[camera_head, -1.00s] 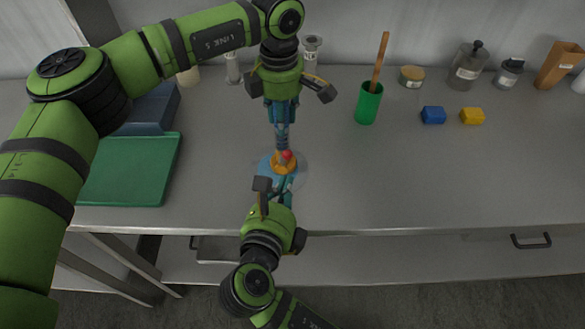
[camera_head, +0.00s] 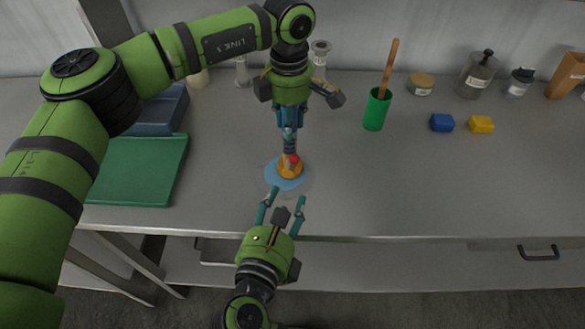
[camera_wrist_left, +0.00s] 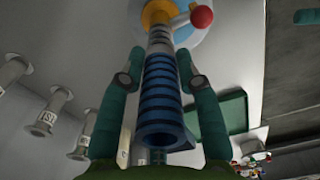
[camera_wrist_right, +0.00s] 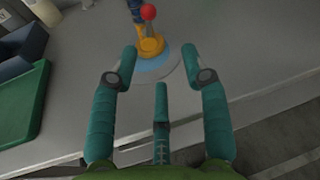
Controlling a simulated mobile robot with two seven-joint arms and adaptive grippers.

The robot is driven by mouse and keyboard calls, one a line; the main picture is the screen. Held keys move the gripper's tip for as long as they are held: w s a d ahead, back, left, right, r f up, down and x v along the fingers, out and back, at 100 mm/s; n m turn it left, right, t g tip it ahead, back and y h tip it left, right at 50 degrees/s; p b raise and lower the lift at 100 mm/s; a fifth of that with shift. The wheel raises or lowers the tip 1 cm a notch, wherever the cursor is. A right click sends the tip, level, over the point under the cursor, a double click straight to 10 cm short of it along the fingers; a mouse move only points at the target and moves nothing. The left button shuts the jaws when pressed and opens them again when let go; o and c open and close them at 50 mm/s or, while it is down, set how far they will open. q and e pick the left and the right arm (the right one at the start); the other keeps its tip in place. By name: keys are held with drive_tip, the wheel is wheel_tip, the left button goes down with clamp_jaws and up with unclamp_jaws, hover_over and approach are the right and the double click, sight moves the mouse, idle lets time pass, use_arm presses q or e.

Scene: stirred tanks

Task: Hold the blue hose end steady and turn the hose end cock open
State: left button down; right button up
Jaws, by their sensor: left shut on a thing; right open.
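The blue ribbed hose end (camera_wrist_left: 160,100) runs between the fingers of my left gripper (camera_wrist_left: 157,75), which is shut on it. In the head view the left gripper (camera_head: 289,125) is above the cock, and the hose (camera_head: 289,143) shows below its fingers. The hose end cock has a yellow-orange body (camera_head: 291,170) on a light blue round patch (camera_head: 284,179) and a red-ball lever (camera_head: 294,159). The red ball (camera_wrist_right: 148,12) and yellow body (camera_wrist_right: 151,46) also show in the right wrist view. My right gripper (camera_head: 283,195) is open and empty, in front of the cock and apart from it.
A green tray (camera_head: 139,170) and a dark blue bin (camera_head: 160,112) are at the left. A green cup (camera_head: 375,112) with a wooden stick, a blue block (camera_head: 442,123) and a yellow block (camera_head: 481,124) stand at the right. The right front counter is clear.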

sight(296, 161)
drive_tip(key=w+n+t, duration=0.1)
drive_tip(key=w+n, duration=0.3)
drive_tip(key=n, duration=0.6)
drive_tip(key=w+d+n+t+y, duration=0.1)
drive_tip(key=w+n, duration=0.2)
drive_tip(key=n, duration=0.7)
drive_tip(key=w+d+f+n+t+y, duration=0.1)
drive_tip(key=w+n, duration=0.3)
drive_tip(key=n, duration=0.7)
drive_tip(key=shift+w, duration=0.35)
drive_tip(key=shift+c, duration=0.4)
clamp_jaws()
